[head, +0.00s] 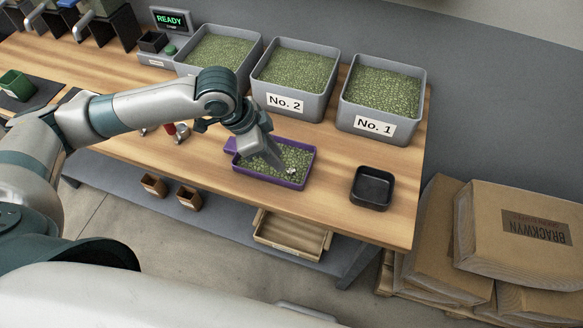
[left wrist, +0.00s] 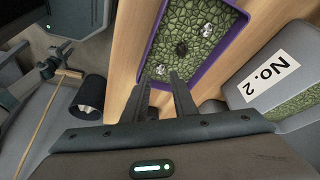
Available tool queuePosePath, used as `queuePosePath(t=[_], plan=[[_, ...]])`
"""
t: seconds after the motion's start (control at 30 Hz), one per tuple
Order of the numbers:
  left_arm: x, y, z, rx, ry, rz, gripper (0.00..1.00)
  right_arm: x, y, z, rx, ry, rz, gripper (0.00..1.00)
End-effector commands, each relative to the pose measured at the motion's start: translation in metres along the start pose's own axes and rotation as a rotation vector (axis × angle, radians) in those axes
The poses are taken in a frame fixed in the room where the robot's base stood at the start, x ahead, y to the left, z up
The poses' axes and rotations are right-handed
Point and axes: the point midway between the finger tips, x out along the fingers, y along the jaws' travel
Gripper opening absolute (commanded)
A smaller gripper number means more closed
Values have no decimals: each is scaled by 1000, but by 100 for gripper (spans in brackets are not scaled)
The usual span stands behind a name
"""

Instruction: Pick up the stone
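A purple tray (head: 271,181) of green beans stands near the front edge of the wooden bench. In the left wrist view the tray (left wrist: 147,47) holds a pale grey lump (left wrist: 160,70), a second pale lump (left wrist: 207,28) and a dark lump (left wrist: 181,49) among the beans. I cannot tell for sure which lump is the stone. In the head view one pale lump (head: 291,170) shows beside my fingertips. My left gripper (head: 279,167) reaches down over the tray. In the wrist view its fingers (left wrist: 159,76) are apart, with the nearer pale lump seen between their tips. My right gripper is not in view.
An empty black tray (head: 372,187) stands to the right on the bench. Grey bins of green beans, including No. 2 (head: 286,102) and No. 1 (head: 375,125), stand behind. Bare bench lies between the purple and black trays. Sacks (head: 515,225) are stacked at right.

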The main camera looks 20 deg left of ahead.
Motion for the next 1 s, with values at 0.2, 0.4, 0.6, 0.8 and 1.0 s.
queuePosePath(t=[0.2, 0.4, 0.6, 0.8, 1.0], plan=[[12, 0, 0, 0, 0, 0, 25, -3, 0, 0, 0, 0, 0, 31], [12, 0, 0, 0, 0, -1, 25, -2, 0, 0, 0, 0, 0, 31], [16, 0, 0, -1, -1, 1, 25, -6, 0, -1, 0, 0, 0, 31], [36, -1, 2, -2, -3, 1, 25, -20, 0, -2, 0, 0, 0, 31], [59, -1, 2, -1, -1, 0, 25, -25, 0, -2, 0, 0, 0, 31]])
